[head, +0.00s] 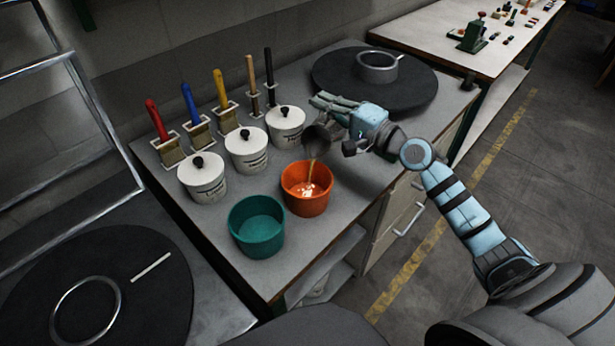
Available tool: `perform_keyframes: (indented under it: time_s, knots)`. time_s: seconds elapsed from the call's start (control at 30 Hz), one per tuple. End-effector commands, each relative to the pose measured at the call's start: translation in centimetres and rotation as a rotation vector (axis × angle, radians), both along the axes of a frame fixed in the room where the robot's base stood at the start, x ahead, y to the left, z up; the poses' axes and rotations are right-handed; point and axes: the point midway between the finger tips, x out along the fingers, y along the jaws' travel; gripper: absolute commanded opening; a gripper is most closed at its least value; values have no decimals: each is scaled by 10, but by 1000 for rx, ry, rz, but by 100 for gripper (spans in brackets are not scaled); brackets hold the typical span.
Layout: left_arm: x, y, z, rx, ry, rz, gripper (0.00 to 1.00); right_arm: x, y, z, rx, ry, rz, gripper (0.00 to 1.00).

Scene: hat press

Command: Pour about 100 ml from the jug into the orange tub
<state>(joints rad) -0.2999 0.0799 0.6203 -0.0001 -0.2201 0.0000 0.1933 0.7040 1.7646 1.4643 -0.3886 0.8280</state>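The jug (317,139) is a dark vessel held tipped above the orange tub. My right gripper (338,124) is shut on the jug, with its arm coming in from the right; the exact contact is partly hidden. A thin brownish stream (311,170) runs from the jug down into the orange tub (307,203). The tub stands upright on the grey bench, and some shiny liquid shows inside it. I cannot read the level. My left gripper is not in view.
A teal tub (257,232) stands just left of the orange tub. Behind are three white lidded pots (247,150) and several coloured-handled brushes (190,116) in holders. A metal ring-shaped pan (377,67) sits on a black disc (330,75) at the bench's far end.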

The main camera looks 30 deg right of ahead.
Motion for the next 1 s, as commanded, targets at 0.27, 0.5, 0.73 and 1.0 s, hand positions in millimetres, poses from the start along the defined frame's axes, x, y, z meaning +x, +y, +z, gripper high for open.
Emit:
perform_keyframes:
  time_s: [0.27, 0.5, 0.73, 1.0]
  knots:
    - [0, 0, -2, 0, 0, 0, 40, -2, 3, 3, -27, -25, -1, 0]
    - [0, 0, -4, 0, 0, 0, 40, -4, 5, 5, -48, -43, 0, 0]
    - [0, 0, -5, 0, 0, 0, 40, -6, 7, 7, -69, -61, 1, 0]
    - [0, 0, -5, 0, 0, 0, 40, -9, 10, 9, -94, -82, 0, 0]
